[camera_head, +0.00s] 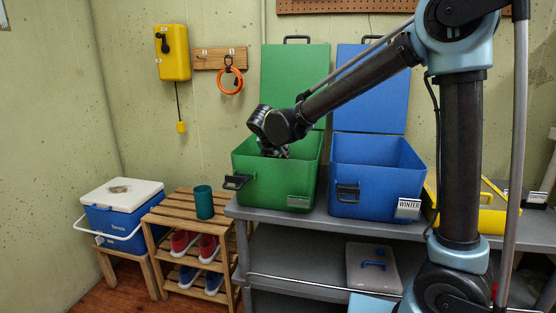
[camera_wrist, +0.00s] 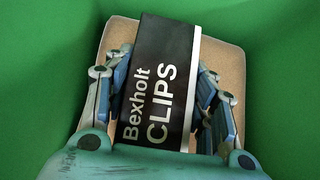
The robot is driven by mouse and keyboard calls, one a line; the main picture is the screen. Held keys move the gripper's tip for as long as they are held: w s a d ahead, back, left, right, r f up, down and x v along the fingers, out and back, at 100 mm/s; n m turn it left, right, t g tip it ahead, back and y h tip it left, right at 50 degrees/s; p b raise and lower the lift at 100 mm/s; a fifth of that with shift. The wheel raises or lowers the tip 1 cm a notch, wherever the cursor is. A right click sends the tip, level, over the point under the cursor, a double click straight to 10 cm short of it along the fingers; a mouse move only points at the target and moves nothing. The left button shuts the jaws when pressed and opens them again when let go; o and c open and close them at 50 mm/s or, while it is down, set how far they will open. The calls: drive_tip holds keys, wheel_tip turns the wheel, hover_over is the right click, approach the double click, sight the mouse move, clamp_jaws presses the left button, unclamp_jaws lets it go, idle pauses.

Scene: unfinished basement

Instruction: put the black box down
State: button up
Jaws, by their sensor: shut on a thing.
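The black box (camera_wrist: 158,85), with a grey edge and the words "Bexholt CLIPS", is between the fingers of my gripper (camera_wrist: 165,100) in the wrist view. My gripper is shut on it. Green walls surround it, and a tan surface (camera_wrist: 232,62) lies beneath or behind the box. I cannot tell whether the box touches that surface. In the head view my gripper (camera_head: 273,152) reaches down into the open green box (camera_head: 268,185) on the grey shelf. The black box is hidden there by the green box's front wall.
An open blue box (camera_head: 373,178) labelled "WINTER" stands right of the green box on the grey shelf (camera_head: 330,226). Both lids are raised at the back. A wooden rack (camera_head: 181,220) with a teal cup (camera_head: 204,202) and a blue-white cooler (camera_head: 117,215) stand to the left.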

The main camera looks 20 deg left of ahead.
drive_tip(key=shift+f, duration=0.55)
drive_tip(key=o, duration=1.1)
drive_tip(key=shift+f, duration=0.1)
drive_tip(key=v, duration=1.2)
drive_tip(key=shift+w, duration=0.1)
